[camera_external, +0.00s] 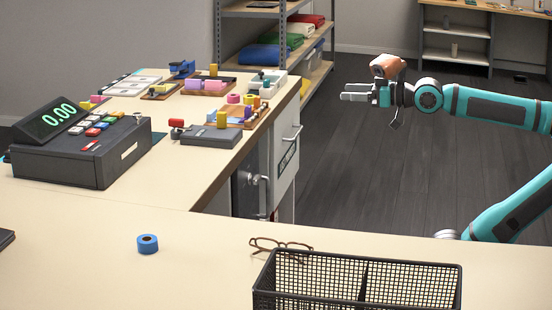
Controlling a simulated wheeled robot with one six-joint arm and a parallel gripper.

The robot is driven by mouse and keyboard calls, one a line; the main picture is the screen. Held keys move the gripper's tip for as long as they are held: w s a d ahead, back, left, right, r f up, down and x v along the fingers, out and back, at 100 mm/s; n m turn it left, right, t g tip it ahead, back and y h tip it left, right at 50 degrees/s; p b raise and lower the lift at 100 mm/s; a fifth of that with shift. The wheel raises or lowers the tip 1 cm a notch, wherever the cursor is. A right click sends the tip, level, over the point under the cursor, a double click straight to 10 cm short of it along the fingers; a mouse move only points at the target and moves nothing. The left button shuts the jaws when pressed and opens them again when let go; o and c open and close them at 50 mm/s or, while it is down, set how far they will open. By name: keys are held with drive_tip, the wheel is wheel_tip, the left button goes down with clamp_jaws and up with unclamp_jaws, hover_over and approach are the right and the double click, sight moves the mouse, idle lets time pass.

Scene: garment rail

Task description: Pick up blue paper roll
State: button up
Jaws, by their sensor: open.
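A small blue paper roll (147,244) with a dark centre stands on its flat end on the front counter (80,250), left of the middle. Nothing touches it. My gripper (350,91) is open and empty. It is held up in the air at the upper right, over the floor area, pointing left. It is well apart from the blue roll, which is lower and to the left in the picture.
A black wire basket (300,294) and brown glasses (280,245) are right of the roll. A cash register (75,150) stands on the left counter, with several small items behind it. A cabinet (285,155) stands below that counter's end. Counter around the roll is clear.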

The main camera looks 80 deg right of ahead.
drive_tip(key=w+a+r+n+g+y, duration=0.2)
drive_tip(key=w+a+r+g+y, duration=0.3)
drive_tip(key=w+a, duration=0.6)
drive_tip(key=n+g+h, duration=0.3)
drive_tip(key=n+g, duration=0.1)
drive_tip(key=g, duration=0.5)
hover_over(147, 239)
drive_tip(key=s+d, duration=0.3)
drive_tip(key=s, duration=0.3)
wheel_tip(147, 239, down, 6)
drive_tip(key=x, duration=1.1)
drive_tip(key=w+x, duration=0.1)
drive_tip(key=x, duration=0.4)
drive_tip(key=shift+a+f, duration=0.1)
drive_tip(key=shift+f, duration=0.05)
drive_tip(key=c, duration=1.1)
